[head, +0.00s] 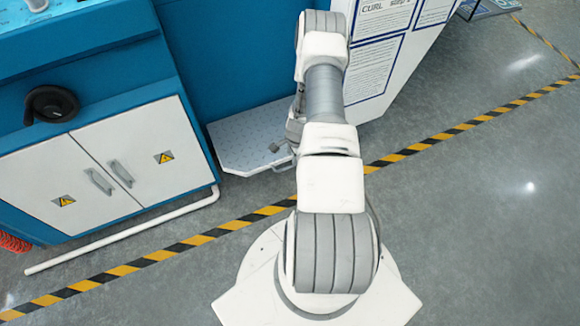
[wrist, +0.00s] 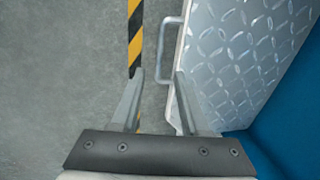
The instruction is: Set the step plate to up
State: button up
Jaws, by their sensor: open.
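The step plate (head: 240,138) is a light metal tread plate sticking out low and roughly flat from the foot of the blue machine in the head view. In the wrist view the step plate (wrist: 235,60) fills the right side, with a raised tread pattern. A grey bar handle (wrist: 163,55) runs along its left edge. My gripper (wrist: 159,74) is open, with its fingertips at this edge. In the picture, the handle bar passes between the fingers, closer to the right one; I cannot tell the depth or any contact. In the head view my arm hides most of the gripper.
The blue machine (head: 225,45) stands behind the plate, with a white cabinet (head: 115,165) left and a white printed panel (head: 375,65) right. A white pipe (head: 120,232) lies low at the left. Yellow-black tape (head: 440,137) crosses the grey floor, which is open at the right.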

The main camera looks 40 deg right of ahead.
aim_at(290, 166)
jog(key=f+b, duration=0.1)
jog(key=f, duration=0.2)
jog(key=w+f+b, duration=0.1)
jog(key=f, duration=0.1)
jog(key=f+b, duration=0.1)
jog(key=f, duration=0.2)
jog(key=shift+w+d+f, duration=0.15)
jog(key=shift+w+f, duration=0.15)
grip_shut()
dwell(1.0)
